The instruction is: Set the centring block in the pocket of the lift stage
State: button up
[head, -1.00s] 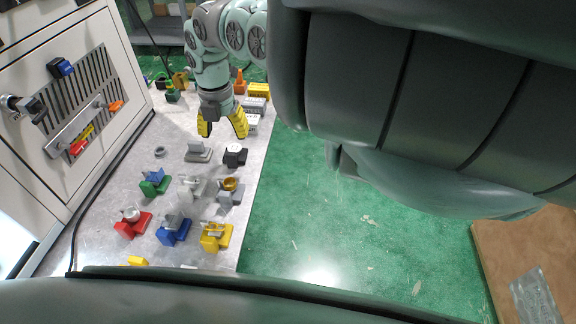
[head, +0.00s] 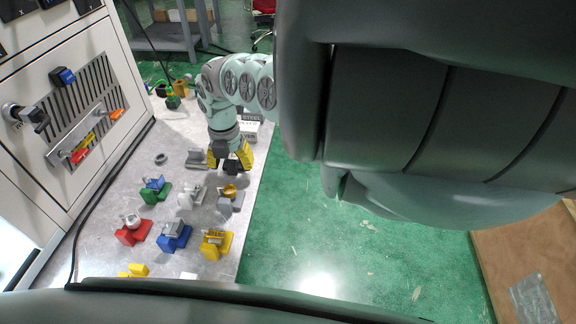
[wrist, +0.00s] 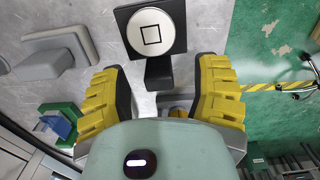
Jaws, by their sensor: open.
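My gripper (head: 229,162) is open, its yellow fingers pointing down over the table's back right part. In the wrist view, its fingers (wrist: 158,80) are apart, with nothing shut between them. A black stand with a white disc (wrist: 151,34) marked with a black square lies just beyond the fingertips. In the head view the gripper mostly hides this piece. Small coloured fixtures stand in front: green (head: 155,191), white (head: 190,197), red (head: 132,234), blue (head: 174,239), yellow (head: 214,243), and a grey one with a gold ring (head: 229,197). I cannot tell which are the centring block and lift stage.
A grey bracket (head: 197,158) stands left of my gripper; it also shows in the wrist view (wrist: 50,55). A grey ring (head: 160,159) lies near the machine panel (head: 85,115). Green floor lies right of the table.

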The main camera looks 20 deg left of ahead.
grip_shut()
dwell(0.4)
dwell(0.6)
